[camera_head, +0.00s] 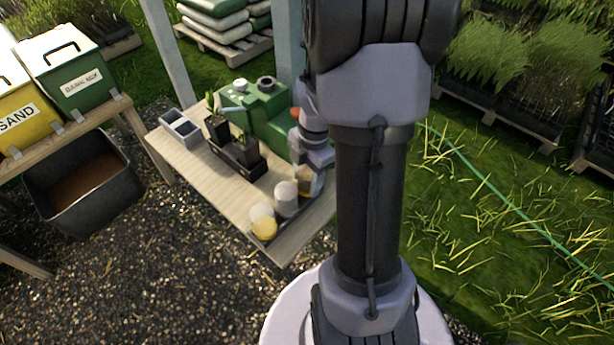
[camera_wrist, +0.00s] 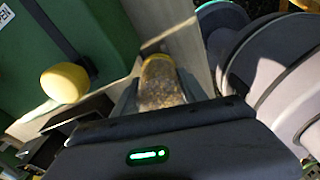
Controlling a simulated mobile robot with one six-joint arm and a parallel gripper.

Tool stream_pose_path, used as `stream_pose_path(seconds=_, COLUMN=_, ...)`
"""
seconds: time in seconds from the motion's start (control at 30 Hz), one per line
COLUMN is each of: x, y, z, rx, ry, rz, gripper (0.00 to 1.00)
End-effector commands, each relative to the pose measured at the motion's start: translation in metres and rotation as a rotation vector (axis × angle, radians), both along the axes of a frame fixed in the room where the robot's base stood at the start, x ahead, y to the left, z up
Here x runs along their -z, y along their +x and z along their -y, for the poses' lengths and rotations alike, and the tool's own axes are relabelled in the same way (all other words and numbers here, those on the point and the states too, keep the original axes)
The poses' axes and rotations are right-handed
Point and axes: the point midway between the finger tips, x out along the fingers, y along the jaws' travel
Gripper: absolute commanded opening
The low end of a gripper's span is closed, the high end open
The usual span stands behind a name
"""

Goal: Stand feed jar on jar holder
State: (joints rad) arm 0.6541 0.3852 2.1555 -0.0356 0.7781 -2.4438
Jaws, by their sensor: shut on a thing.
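My gripper (camera_head: 309,183) is over the front right part of the wooden table, partly behind my arm in the head view. In the wrist view its two fingers (camera_wrist: 160,92) are closed on either side of the feed jar (camera_wrist: 160,82), a clear jar with speckled tan grains and a yellow end. In the head view the held jar is mostly hidden by the gripper. A dark low strip that looks like the jar holder (camera_head: 273,243) runs along the table's front edge. A yellow jar with a pale top (camera_head: 264,224) and a pale grey jar (camera_head: 286,198) stand beside it.
A green tank (camera_head: 268,112) stands behind the gripper on the table (camera_head: 205,178). Potted seedlings (camera_head: 240,155) and a grey two-hole block (camera_head: 180,130) stand to the left. A yellow rounded thing (camera_wrist: 65,82) shows in the wrist view. The table's front left is clear.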

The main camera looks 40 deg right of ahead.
Motion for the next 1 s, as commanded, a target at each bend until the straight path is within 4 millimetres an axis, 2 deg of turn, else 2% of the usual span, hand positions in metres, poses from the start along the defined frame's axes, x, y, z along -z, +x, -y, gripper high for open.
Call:
stream_pose_path(seconds=0.87, x=0.0064, y=0.0, z=-0.0001, rx=0.001, ry=0.0, rz=0.0, gripper=0.03)
stream_pose_path(seconds=0.9, x=0.0062, y=0.0, z=-0.0001, rx=0.001, ry=0.0, rz=0.0, gripper=0.56)
stream_pose_path(seconds=1.0, x=0.006, y=0.0, z=-0.0001, rx=0.001, ry=0.0, rz=0.0, gripper=0.75)
